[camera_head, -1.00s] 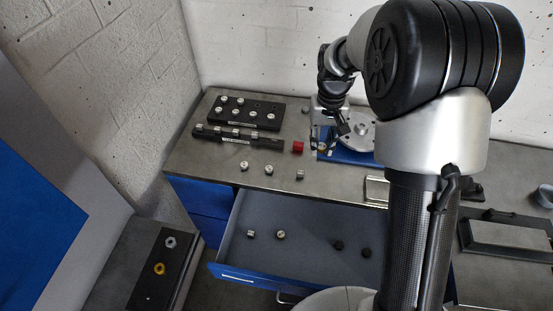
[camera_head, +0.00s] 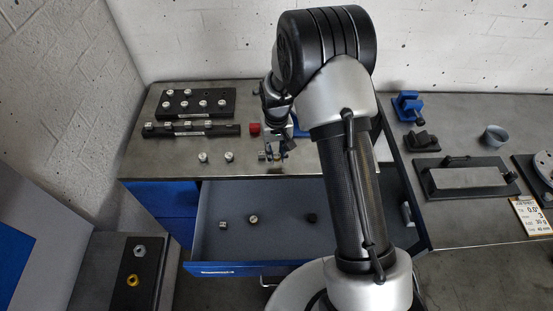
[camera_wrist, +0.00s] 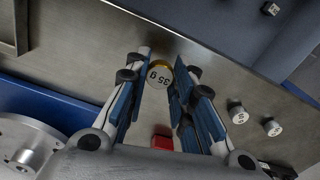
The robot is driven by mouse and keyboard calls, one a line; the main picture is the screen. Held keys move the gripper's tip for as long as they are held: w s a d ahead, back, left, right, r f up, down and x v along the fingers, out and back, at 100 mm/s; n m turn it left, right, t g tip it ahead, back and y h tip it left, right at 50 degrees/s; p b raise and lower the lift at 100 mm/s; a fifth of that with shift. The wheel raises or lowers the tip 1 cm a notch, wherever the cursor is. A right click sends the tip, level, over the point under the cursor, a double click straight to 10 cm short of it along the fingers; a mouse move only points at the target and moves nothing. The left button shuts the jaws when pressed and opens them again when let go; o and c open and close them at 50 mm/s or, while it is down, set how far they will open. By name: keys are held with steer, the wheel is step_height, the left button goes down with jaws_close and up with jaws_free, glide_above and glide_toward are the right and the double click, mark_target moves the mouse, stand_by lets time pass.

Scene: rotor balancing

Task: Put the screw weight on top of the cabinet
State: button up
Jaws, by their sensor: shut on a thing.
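The screw weight (camera_wrist: 157,77), silver with a "35 g" mark and a gold-coloured edge, is between my fingertips in the wrist view. My gripper (camera_wrist: 160,85) is shut on it. In the head view my gripper (camera_head: 273,153) is low over the front part of the cabinet top (camera_head: 165,145), just behind the open drawer. I cannot tell whether the weight touches the surface. Two silver weights stand on the cabinet top left of the gripper (camera_head: 202,157) (camera_head: 228,157); they also show in the wrist view (camera_wrist: 239,115) (camera_wrist: 272,127).
The blue-fronted drawer (camera_head: 225,268) is open and holds several small weights. Black racks (camera_head: 197,103) with weights stand at the back left, near a red block (camera_head: 254,128). A rotor disc (camera_wrist: 25,147) on a blue base is near the gripper. Two hex pieces (camera_head: 139,251) (camera_head: 132,280) lie lower left.

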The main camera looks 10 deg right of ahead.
mark_target(277, 156)
steer(key=shift+f, duration=1.55)
steer(key=shift+f+b, duration=0.1)
steer(key=shift+b, duration=0.2)
steer(key=shift+f, duration=0.15)
steer(key=o, duration=0.9)
